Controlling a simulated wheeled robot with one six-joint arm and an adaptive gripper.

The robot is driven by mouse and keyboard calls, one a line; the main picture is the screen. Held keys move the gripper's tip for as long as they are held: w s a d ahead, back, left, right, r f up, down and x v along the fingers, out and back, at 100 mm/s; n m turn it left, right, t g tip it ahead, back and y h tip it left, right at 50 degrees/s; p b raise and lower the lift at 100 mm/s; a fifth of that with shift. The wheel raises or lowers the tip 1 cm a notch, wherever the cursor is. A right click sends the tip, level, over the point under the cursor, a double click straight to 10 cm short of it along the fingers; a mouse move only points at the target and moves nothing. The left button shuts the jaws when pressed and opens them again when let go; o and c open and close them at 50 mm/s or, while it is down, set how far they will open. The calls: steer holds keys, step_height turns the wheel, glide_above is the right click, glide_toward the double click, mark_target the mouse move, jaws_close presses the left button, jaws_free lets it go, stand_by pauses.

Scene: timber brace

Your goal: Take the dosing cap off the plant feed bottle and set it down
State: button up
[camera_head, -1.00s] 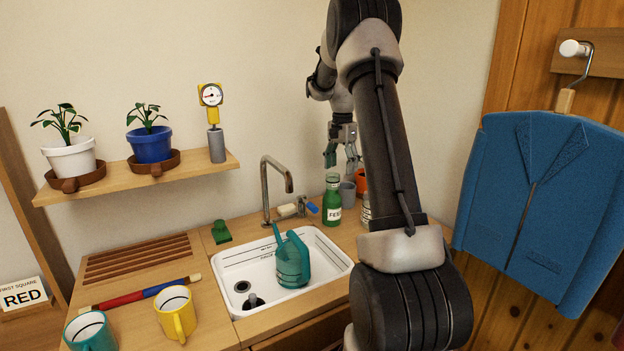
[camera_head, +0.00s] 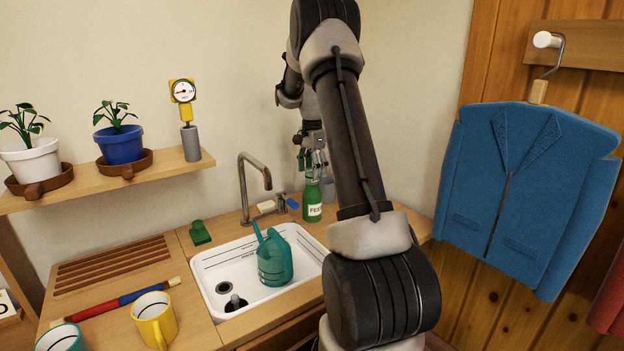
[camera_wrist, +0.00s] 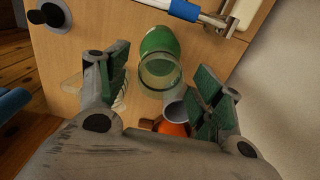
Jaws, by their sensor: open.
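The green plant feed bottle (camera_head: 313,207) stands upright on the counter to the right of the sink, its white label partly readable. It also shows in the wrist view (camera_wrist: 157,41), seen from above. The clear, cup-like dosing cap (camera_wrist: 160,70) sits on the bottle's top, between my fingers in that view. My gripper (camera_head: 313,160) is just above the bottle in the head view. It is open, with one finger on each side of the cap in the wrist view (camera_wrist: 163,78). I see no contact with the cap.
A grey cup (camera_wrist: 175,113) and an orange pot (camera_wrist: 172,128) stand close to the bottle. The tap (camera_head: 244,190) and a blue-handled item (camera_head: 292,203) are to its left. The white sink (camera_head: 212,270) holds a teal watering can (camera_head: 274,262). The wooden counter (camera_head: 187,285) has free patches.

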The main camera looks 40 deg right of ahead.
steer(key=shift+f, duration=0.7)
steer(key=c, duration=1)
steer(key=shift+o, duration=0.2)
steer(key=shift+r, duration=0.1)
